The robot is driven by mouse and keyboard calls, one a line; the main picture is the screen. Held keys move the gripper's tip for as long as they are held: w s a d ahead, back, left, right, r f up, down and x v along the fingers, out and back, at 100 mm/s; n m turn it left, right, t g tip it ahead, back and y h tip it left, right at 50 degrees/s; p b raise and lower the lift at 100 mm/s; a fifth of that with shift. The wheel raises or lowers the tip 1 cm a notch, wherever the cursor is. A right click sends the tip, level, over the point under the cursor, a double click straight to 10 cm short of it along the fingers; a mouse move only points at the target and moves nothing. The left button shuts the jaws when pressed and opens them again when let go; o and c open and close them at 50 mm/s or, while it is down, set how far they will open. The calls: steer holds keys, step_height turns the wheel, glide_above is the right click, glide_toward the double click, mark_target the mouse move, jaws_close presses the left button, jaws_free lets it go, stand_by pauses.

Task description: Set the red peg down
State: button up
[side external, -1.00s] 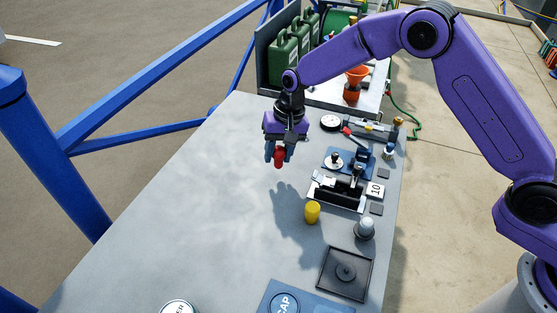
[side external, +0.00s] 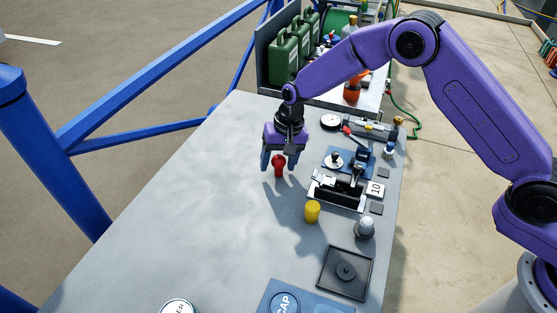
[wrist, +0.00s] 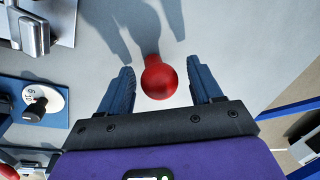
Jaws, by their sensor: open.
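The red peg (side external: 279,166) stands on the grey table, left of the black and silver fixture. In the wrist view its round red top (wrist: 160,81) sits between my two blue fingers, with a gap on each side. My gripper (side external: 280,164) is open around the peg and appears not to touch it. The peg's foot is partly hidden in the wrist view by its own top.
A yellow cylinder (side external: 312,212) and a grey domed piece (side external: 364,228) stand nearer the camera. The fixture (side external: 338,190) lies to the right. A dark square tray (side external: 344,273) is at the front right. The table's left side is clear.

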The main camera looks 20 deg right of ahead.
step_height(320, 180, up, 12)
steer(key=d, duration=0.2)
steer(key=shift+s+d, duration=0.15)
steer(key=shift+s, duration=0.05)
steer(key=s+d+r+n+h, duration=0.1)
steer(key=s+d+r+n, duration=0.25)
steer(key=s, duration=0.45)
steer(key=s+d+r+n, duration=0.2)
steer(key=s+d+n, duration=0.15)
steer(key=s, duration=0.55)
steer(key=s+d+n, duration=0.7)
steer(key=s+d, duration=0.8)
steer(key=s, duration=0.4)
steer(key=shift+s+d+f+n+h, duration=0.2)
steer(key=shift+s+f+n+h, duration=0.1)
steer(key=shift+s+n+h, duration=0.1)
